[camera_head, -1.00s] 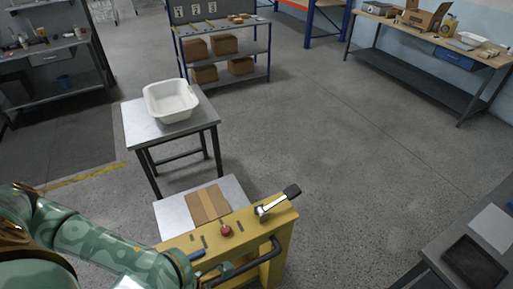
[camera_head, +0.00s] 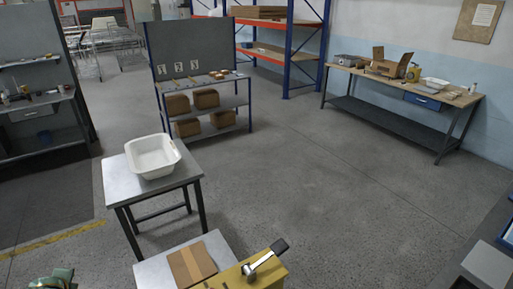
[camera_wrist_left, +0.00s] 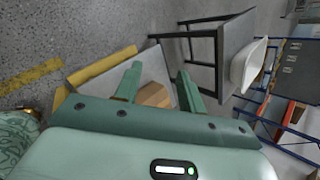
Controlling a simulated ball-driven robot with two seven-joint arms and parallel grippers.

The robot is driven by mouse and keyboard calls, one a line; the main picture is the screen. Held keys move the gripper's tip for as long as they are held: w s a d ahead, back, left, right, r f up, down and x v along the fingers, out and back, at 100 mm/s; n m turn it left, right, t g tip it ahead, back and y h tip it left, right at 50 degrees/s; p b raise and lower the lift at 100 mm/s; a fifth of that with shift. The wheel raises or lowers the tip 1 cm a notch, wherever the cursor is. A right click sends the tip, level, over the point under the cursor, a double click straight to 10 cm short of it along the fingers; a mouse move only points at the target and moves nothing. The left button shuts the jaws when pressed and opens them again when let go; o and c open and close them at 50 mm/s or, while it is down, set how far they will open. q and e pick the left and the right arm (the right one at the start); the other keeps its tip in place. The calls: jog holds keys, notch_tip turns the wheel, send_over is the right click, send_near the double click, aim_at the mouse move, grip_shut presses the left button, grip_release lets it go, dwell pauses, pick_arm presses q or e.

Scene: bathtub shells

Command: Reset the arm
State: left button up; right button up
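My left gripper (camera_wrist_left: 158,80) is open in the left wrist view, with its two green fingers apart and nothing between them. Beyond them, the grey low table top and the brown cardboard piece (camera_wrist_left: 154,95) show sideways, apart from the fingers as far as I can tell. In the head view only a bit of a green arm part of mine (camera_head: 57,279) shows at the bottom left edge. My right arm and gripper are in neither view.
A white tub (camera_head: 153,156) stands on a metal table (camera_head: 120,183). Nearer is a low surface with flat cardboard (camera_head: 192,264) beside a yellow stand (camera_head: 232,277) with a black-handled lever (camera_head: 279,246). A shelf with boxes (camera_head: 205,98) stands behind. The middle floor is clear.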

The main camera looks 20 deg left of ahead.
pick_arm(q)
jog(key=s+a+r+n+g+y, duration=0.1)
jog(key=s+a+r+n, duration=0.15)
jog(key=s+a, duration=0.3)
jog(key=s+a+r+n+g+y, duration=0.1)
jog(key=s+a+n, duration=0.2)
jog(key=s+a, duration=0.25)
jog(key=s+d+f+n+h, duration=0.1)
jog(key=s+d+f+h, duration=0.15)
jog(key=d+f, duration=0.85)
jog(key=s+d+f+n+h, duration=0.1)
jog(key=s+d+f+h, duration=0.15)
jog(key=d+f, duration=0.9)
jog(key=s+d+f+n+g+h, duration=0.1)
jog(key=d+f+h, duration=0.1)
jog(key=d, duration=1.6)
jog(key=s+d+f+n+h, duration=0.1)
jog(key=d+f+h, duration=0.1)
jog(key=d, duration=1.6)
notch_tip(320, 180, down, 24)
jog(key=s+a+b, duration=0.1)
jog(key=s+b, duration=0.1)
jog(key=b, duration=2.2)
jog(key=shift+f+g+b, duration=0.2)
jog(key=shift+g+b, duration=0.1)
jog(key=shift+b, duration=0.1)
